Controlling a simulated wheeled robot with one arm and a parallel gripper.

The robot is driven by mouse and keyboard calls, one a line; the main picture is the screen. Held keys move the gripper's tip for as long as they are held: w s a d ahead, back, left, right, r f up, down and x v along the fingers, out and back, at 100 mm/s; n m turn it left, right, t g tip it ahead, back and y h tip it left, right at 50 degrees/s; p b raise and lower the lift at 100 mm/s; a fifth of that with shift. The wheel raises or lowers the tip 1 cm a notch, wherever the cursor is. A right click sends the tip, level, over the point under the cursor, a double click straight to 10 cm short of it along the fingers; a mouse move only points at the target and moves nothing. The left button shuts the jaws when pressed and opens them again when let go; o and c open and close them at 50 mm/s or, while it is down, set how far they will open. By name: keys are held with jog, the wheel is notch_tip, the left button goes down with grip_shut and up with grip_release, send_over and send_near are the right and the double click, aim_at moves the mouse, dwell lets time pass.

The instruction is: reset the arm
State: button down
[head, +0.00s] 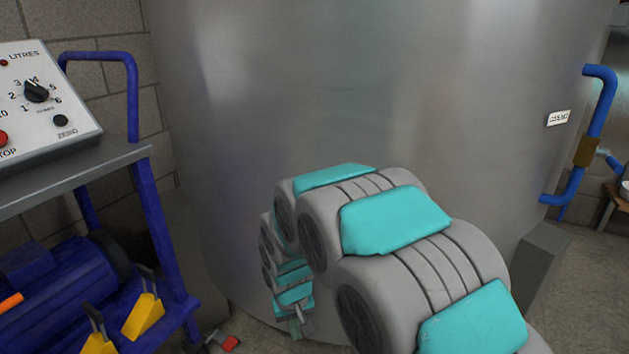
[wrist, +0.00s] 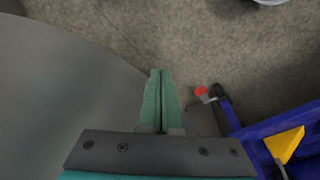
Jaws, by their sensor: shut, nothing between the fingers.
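My arm reaches forward and down in front of the large steel tank (head: 270,90) in the head view. My gripper (head: 296,330) is at the far end of the arm, small and low, near the foot of the tank. In the wrist view my gripper (wrist: 159,75) has its two green fingers side by side and closed together, with nothing between them. The fingers point over the speckled floor (wrist: 180,40). The tank (wrist: 60,80) is at the left of the fingers in the wrist view.
A blue cart (head: 165,230) stands at the left with a control box (head: 45,95) on top and a blue motor (head: 60,290) below. Its red-tipped caster pedal (wrist: 201,91) shows right of the fingers.

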jog(key=s+d+r+m+g+p, duration=0.2)
jog(key=s+d+r, duration=1)
jog(key=s+d, duration=0.15)
jog(key=s+d+r, duration=0.2)
jog(key=s, duration=0.5)
jog(key=s+d+r+m+g+p, duration=0.1)
jog(key=s+d+r, duration=0.2)
jog(key=s, duration=0.5)
jog(key=shift+s+d+m, duration=0.2)
jog(key=shift+d+m, duration=0.1)
jog(key=shift+d, duration=0.05)
jog(key=shift+a, duration=0.15)
